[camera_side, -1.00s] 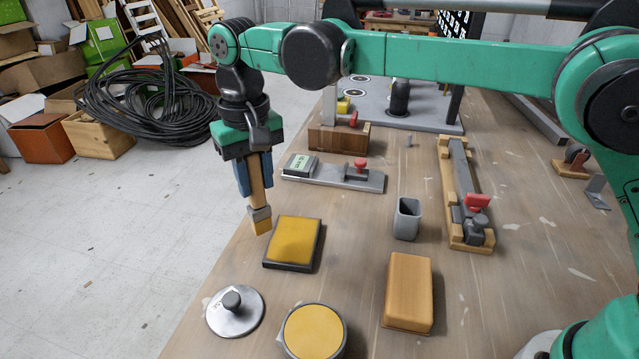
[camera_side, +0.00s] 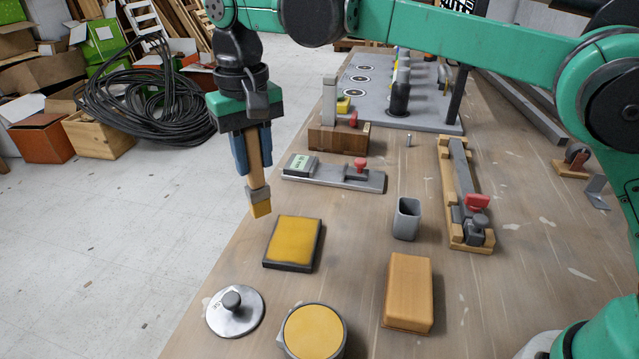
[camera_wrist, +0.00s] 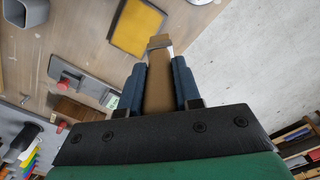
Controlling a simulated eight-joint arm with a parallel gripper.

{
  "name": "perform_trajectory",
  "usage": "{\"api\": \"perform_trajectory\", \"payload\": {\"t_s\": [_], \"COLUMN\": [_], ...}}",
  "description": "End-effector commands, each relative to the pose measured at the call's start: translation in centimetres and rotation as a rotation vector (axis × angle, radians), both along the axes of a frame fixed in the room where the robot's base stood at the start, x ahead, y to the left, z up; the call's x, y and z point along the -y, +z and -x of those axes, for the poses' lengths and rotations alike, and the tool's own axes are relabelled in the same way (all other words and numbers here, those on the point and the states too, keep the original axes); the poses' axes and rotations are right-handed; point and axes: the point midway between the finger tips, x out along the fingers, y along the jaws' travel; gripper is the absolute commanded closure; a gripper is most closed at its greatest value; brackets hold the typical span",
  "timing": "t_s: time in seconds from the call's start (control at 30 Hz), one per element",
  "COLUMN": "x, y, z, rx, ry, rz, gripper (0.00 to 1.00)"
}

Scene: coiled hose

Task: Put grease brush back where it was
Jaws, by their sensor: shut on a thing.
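The grease brush (camera_side: 258,190) has a wooden handle, a grey ferrule and yellow bristles. My gripper (camera_side: 254,160) is shut on its handle and holds it bristles down, above the table's left edge and clear of the surface. In the wrist view the brush (camera_wrist: 159,85) lies between the blue fingers (camera_wrist: 159,88). A yellow pad in a dark tray (camera_side: 293,242) lies just below and right of the bristles. A grey open-topped square cup (camera_side: 407,219) stands to the right and looks empty from here. A round tin with a yellow top (camera_side: 313,331) sits at the front.
A metal disc with a black knob (camera_side: 234,311) and a wooden block (camera_side: 408,292) are at the front. A grey bar with a display (camera_side: 333,174), a wooden block with a post (camera_side: 338,138) and a clamp fixture (camera_side: 465,195) stand behind. Bare table surrounds the cup.

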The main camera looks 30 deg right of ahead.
Motion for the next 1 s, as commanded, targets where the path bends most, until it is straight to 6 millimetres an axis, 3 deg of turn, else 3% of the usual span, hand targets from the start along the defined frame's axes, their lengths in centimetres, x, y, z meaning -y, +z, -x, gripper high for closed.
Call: {"api": "perform_trajectory", "payload": {"t_s": [0.13,0.27,0.4,0.6,0.8,1.0], "x": [3.1,8.5,14.9,21.0,22.9,22.9], "y": [1.6,4.3,7.3,10.1,10.4,6.8], "z": [-0.2,0.2,2.0,5.5,7.1,7.2], "rx": [0.0,0.0,0.0,0.0,0.0,0.0], "ry": [-0.094,-0.271,-0.492,-0.743,-0.837,-0.839], "rz": [0.0,0.0,0.0,0.0,0.0,0.0], "gripper": [1.0,1.0,1.0,1.0,1.0,1.0]}}
